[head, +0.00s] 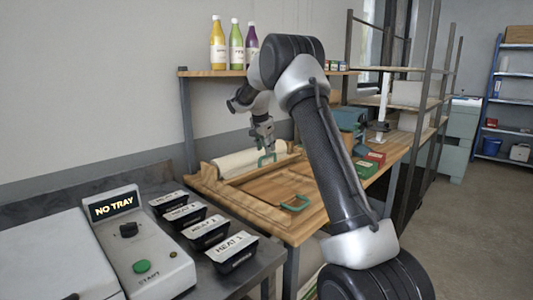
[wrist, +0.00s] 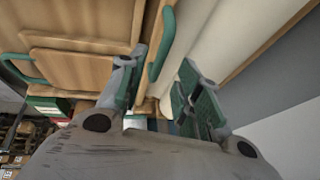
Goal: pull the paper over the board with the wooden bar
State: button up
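The white paper roll (head: 238,163) lies along the back of the wooden board (head: 262,191); it also shows in the wrist view (wrist: 213,38). The wooden bar (wrist: 151,25) runs beside the roll and has a green handle (wrist: 167,42), which also shows in the head view (head: 267,159). My gripper (head: 265,149) points down over this handle. In the wrist view my gripper (wrist: 162,75) is open, its fingers apart, with the handle lying between or just beyond the fingertips. I cannot tell whether a finger touches it. No paper shows over the board's bare front.
A second green handle (head: 296,204) sits on the board's front part. Black meat trays (head: 208,231) and a control box reading NO TRAY (head: 140,245) stand at the lower left. Bottles (head: 236,46) stand on a shelf (head: 205,73) above. Red and green boxes (head: 367,168) lie at right.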

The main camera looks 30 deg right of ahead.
jog(key=shift+x, duration=1.8)
jog(key=shift+c, duration=0.4)
grip_shut()
jog(key=shift+s, duration=0.1)
